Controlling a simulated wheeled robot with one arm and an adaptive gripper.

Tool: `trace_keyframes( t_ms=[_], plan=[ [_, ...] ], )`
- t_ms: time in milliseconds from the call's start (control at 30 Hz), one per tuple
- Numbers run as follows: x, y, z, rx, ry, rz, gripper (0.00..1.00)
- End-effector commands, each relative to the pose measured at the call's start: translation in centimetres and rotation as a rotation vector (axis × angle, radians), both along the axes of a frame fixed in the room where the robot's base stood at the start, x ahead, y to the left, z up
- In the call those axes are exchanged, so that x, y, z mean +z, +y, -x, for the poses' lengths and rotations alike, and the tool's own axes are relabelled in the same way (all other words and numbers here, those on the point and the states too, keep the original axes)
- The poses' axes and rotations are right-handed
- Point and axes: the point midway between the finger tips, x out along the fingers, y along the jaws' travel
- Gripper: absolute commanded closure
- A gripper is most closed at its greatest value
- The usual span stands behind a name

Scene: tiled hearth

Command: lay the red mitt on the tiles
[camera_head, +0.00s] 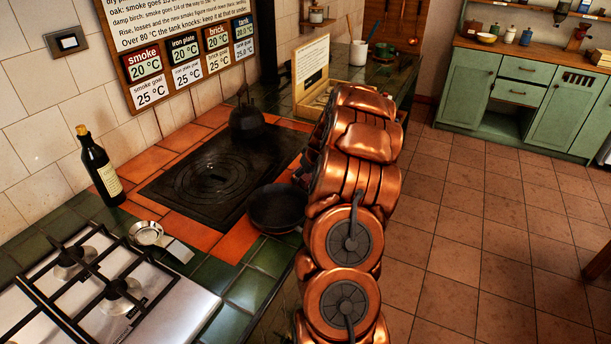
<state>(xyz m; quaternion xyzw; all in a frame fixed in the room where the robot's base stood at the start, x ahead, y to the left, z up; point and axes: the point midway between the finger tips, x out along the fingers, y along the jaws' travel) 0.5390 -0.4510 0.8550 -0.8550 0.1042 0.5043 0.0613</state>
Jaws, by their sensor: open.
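I see no red mitt in this view. My copper-coloured arm rises through the middle of the picture and hides part of the counter behind it. My gripper cannot be made out; the arm may hide it. Orange tiles (151,160) surround a black iron hot plate (215,175) on the counter. Dark green tiles (252,290) lie in front of them and to the left. Large brown tiles (480,230) cover the floor at the right.
A black kettle (246,122) stands on the plate's far side, and a black pan (276,208) sits at its near right corner. A bottle (99,168), a small metal pan (146,234) and a gas hob (105,290) are left. Green cabinets (520,95) stand far right.

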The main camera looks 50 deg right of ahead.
Motion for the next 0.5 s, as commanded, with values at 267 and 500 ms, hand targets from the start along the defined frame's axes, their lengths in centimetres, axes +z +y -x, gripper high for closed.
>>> trace_keyframes(
  t_ms=[267, 500],
  plan=[
    [0.6, 0.0, 0.2, 0.000, -0.002, 0.001, 0.27],
    [3.2, 0.3, 1.6, -0.001, -0.002, 0.003, 0.27]
  ],
)
